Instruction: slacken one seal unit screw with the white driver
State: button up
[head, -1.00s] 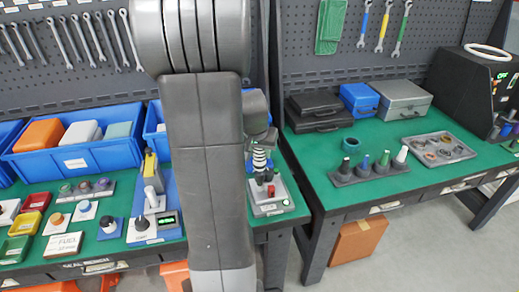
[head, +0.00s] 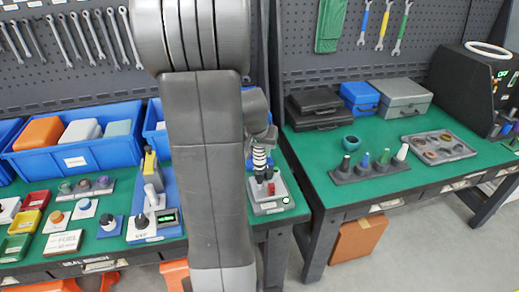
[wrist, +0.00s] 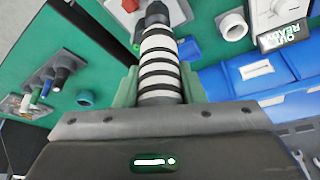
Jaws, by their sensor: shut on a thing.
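The white driver (wrist: 160,65), a white handle with black bands, is clamped between the green fingers of my gripper (wrist: 158,88). In the head view the driver (head: 259,159) hangs upright, its dark lower end over the grey seal unit (head: 267,207). The seal unit has a red part on top and a small green-lit spot at its front right. In the wrist view the driver's dark tip reaches a grey block (wrist: 168,14) at the top edge. I cannot tell whether the tip is seated on a screw. My arm hides part of the unit's left side.
A rack (head: 370,172) with dark, blue, green and white-topped pieces stands on the right table, near a teal ring (head: 350,143) and a grey tray (head: 438,148). Blue bins (head: 75,160) and small coloured trays (head: 37,199) fill the left table. A gap separates the tables.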

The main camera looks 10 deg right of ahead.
jog(key=shift+f+b, duration=0.75)
jog(key=shift+f, duration=0.05)
dwell(0.4)
jog(key=shift+r, duration=0.15)
dwell(0.8)
